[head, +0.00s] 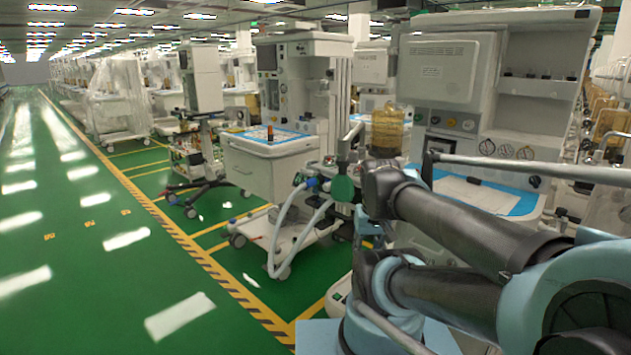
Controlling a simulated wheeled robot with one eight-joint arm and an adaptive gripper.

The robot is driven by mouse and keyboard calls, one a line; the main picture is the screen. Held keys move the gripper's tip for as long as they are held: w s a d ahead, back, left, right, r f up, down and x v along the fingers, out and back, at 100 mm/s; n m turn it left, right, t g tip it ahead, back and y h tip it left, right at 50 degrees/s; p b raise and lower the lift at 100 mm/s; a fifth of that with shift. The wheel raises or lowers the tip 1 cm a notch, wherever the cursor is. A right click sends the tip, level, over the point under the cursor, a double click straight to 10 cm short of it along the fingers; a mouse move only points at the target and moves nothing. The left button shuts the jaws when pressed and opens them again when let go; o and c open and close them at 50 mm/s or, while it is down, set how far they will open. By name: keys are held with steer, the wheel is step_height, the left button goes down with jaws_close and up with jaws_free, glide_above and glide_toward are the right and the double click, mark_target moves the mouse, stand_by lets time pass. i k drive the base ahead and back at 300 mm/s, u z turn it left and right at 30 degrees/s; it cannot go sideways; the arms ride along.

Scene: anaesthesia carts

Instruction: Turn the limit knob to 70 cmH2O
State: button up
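I cannot make out which part is the limit knob; no scale or 70 mark is readable at this size. A cart stands close in front at right (530,105), with several round gauges (506,151) and small knobs on its front panel. Another cart (268,165) stands in the middle, with white hoses (290,215), a blue connector and a green round part (343,190) at its right side. My dark and light-blue arm fills the lower right and covers part of the nearer cart. I see no gripper fingers; the gripper is out of view or hidden.
An amber canister (387,132) stands beside the nearer cart. A blue-edged work surface (495,198) lies behind my arm. More carts line up toward the back left. The green floor (95,235) at left is free, bounded by a yellow-black striped line (185,240).

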mark_target(353, 155)
steer(key=u, duration=1.6)
steer(key=i, duration=1.45)
steer(key=z, duration=2.65)
